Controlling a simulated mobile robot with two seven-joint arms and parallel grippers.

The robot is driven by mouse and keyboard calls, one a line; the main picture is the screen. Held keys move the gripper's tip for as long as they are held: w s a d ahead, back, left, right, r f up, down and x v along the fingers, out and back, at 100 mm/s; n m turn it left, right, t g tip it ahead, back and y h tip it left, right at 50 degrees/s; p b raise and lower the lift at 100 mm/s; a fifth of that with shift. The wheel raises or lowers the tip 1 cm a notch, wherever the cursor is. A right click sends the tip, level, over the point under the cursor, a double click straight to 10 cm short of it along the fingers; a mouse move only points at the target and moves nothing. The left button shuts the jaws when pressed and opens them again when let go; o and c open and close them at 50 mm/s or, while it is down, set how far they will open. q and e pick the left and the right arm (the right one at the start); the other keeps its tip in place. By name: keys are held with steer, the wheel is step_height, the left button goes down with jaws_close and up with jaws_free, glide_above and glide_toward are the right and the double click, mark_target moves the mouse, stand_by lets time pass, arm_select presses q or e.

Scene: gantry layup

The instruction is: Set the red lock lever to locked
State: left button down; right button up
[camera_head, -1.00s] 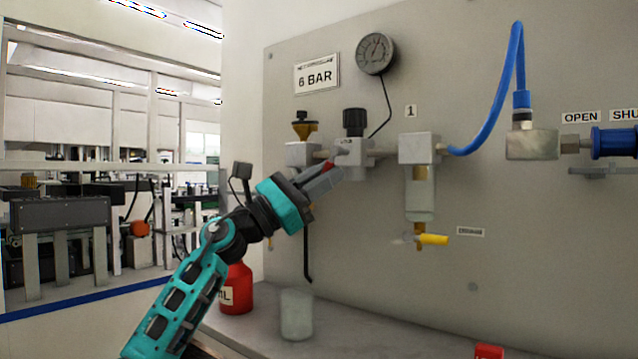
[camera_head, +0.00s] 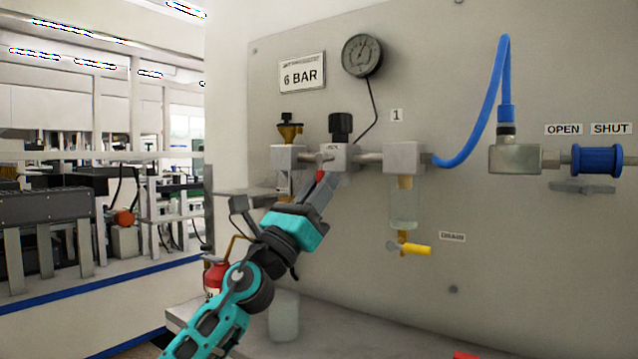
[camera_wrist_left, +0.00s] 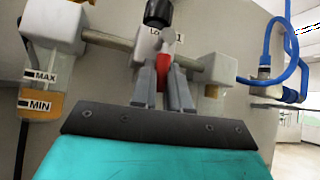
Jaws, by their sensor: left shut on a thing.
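The red lock lever (camera_head: 320,176) sits under the middle grey regulator block (camera_head: 338,158), below its black knob (camera_head: 341,127). My left gripper (camera_head: 318,186) reaches up to it from below left. In the left wrist view the red lever (camera_wrist_left: 163,75) stands between the two grey fingers of my left gripper (camera_wrist_left: 163,88), which is shut on it. Part of the lever is hidden by the fingers. My right gripper is in neither view.
A pressure gauge (camera_head: 362,55) and "6 BAR" sign (camera_head: 302,73) are above. A filter bowl with a yellow drain handle (camera_head: 417,249) hangs to the right. A blue hose (camera_head: 497,85) leads to a blue valve (camera_head: 597,160). A red bottle (camera_head: 215,278) stands on the shelf below.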

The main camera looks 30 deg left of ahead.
arm_select(q)
steer(key=shift+r, duration=0.1)
steer(key=c, duration=1.1)
jaws_free()
steer(key=shift+c, duration=0.2)
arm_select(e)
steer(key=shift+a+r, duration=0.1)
arm_select(q)
steer(key=b+v, duration=0.4)
steer(key=v, duration=0.9)
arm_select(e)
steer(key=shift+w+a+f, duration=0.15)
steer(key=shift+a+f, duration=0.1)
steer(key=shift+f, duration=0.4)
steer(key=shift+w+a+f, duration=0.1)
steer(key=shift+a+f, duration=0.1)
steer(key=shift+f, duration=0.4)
arm_select(q)
steer(key=shift+w, duration=0.1)
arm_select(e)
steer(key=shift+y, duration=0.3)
